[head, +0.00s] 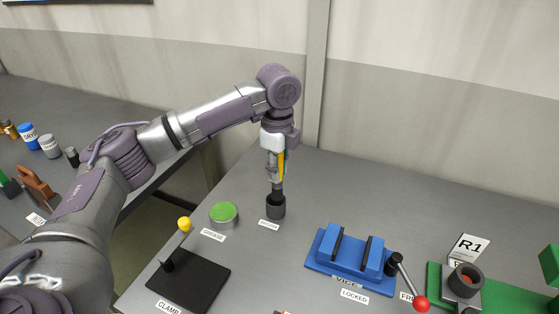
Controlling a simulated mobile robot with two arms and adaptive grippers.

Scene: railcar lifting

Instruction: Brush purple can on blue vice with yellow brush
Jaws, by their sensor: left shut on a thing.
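My left gripper (276,172) points down over a dark cup (275,208) and is shut on the yellow brush (282,163). Only a yellow strip of the brush shows beside the fingers; its lower end is dark and reaches to the cup's mouth, and I cannot tell how far it sits inside. The blue vice (335,246) stands to the right on the grey table, with two dark jaw faces and nothing visible between them. I see no purple can. My right gripper is not in view.
A green-topped round tin (224,214) and a black plate (186,280) with a yellow-knobbed lever (184,225) are left of the cup. A red-knobbed lever (420,303) is at the vice's right. A green fixture (500,296) stands far right. The table behind the vice is clear.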

